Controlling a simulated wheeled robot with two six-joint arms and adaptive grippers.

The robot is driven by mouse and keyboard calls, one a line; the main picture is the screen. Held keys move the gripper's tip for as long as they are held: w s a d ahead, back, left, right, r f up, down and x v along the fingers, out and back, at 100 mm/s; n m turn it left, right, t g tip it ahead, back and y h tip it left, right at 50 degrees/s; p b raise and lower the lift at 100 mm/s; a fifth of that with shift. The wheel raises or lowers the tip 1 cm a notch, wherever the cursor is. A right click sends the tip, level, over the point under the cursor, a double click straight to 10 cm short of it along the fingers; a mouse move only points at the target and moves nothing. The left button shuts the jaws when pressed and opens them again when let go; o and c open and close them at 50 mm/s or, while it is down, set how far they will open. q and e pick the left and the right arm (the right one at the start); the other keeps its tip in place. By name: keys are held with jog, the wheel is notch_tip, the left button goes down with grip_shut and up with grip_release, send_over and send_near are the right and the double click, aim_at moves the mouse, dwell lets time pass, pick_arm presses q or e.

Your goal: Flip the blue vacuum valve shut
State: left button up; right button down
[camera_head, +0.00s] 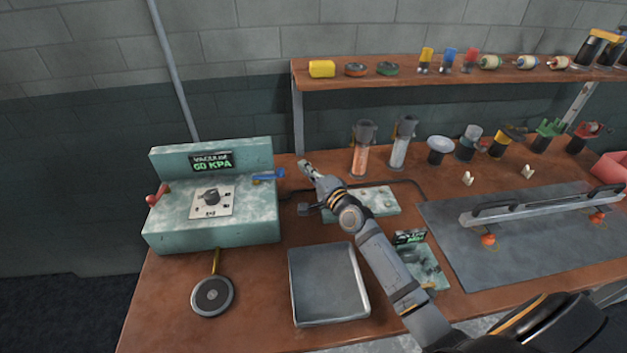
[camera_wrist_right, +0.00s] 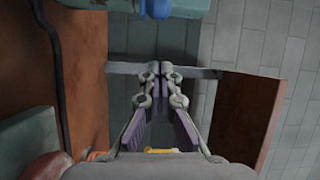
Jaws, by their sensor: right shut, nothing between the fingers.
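The blue vacuum valve (camera_head: 268,175) sits on the right side of a pale green vacuum unit (camera_head: 165,232). Its lever lies roughly level and points right. The unit's display (camera_head: 211,161) reads VACUUM 60 KPA. My right gripper (camera_head: 305,166) is just right of the valve, apart from it, with its fingers shut and empty. In the right wrist view the shut fingertips (camera_wrist_right: 153,70) are in the middle, and a blue part (camera_wrist_right: 157,8), likely the valve, is at the top edge, beyond the tips. My left gripper is not in view.
A red lever (camera_head: 157,194) is on the unit's left side. A round dark pad (camera_head: 212,296) and a grey tray (camera_head: 328,285) lie in front. Two glass cylinders (camera_head: 363,150) stand behind my right arm. A shelf (camera_head: 430,78) with small parts runs above.

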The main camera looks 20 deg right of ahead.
aim_at(268, 176)
jog(key=a, duration=0.2)
jog(key=w+a+p, duration=0.1)
jog(key=a, duration=0.1)
jog(key=shift+f, duration=0.1)
dwell(0.4)
